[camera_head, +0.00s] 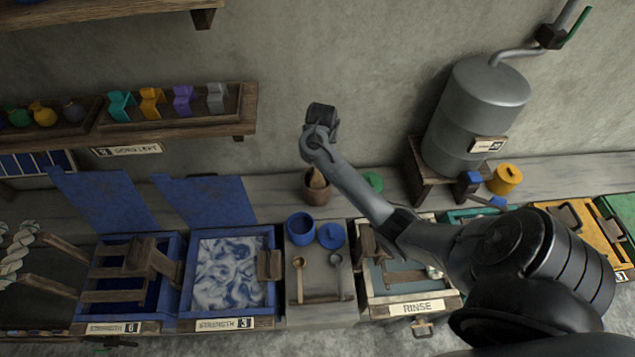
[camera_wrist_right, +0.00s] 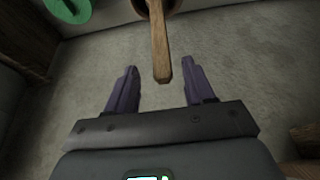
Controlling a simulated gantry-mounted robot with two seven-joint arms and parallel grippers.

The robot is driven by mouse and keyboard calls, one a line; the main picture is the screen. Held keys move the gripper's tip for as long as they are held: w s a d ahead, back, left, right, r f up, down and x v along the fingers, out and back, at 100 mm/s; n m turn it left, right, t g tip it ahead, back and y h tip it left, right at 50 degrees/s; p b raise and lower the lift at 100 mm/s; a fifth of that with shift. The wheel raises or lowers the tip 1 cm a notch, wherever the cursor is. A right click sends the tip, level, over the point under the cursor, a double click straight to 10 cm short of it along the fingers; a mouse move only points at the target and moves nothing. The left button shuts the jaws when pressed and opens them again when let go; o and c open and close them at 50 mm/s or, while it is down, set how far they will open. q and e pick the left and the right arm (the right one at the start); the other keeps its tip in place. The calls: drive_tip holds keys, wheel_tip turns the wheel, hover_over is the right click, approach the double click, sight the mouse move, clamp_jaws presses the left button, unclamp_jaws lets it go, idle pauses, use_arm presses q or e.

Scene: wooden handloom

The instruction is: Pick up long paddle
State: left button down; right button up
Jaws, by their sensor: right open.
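The long paddle (camera_head: 318,178) is a wooden stick standing in a brown pot (camera_head: 317,194) on the back ledge. In the right wrist view the paddle's handle (camera_wrist_right: 159,40) points down from the pot (camera_wrist_right: 172,6) toward my gripper. My right gripper (camera_wrist_right: 160,67) is open, with its two dark fingers on either side of the handle's end. My left gripper is in neither view.
A green lid (camera_head: 373,181) lies right of the pot. Blue pots (camera_head: 300,229), dye vats (camera_head: 232,275) and the rinse basin (camera_head: 412,297) stand in front. A shelf (camera_head: 180,128) is at the left, and a metal tank (camera_head: 478,110) at the right.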

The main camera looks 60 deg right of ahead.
drive_tip(key=b+x, duration=0.1)
drive_tip(key=x, duration=0.4)
drive_tip(key=shift+w+a, duration=0.1)
clamp_jaws()
drive_tip(key=shift+r, duration=0.1)
idle(0.4)
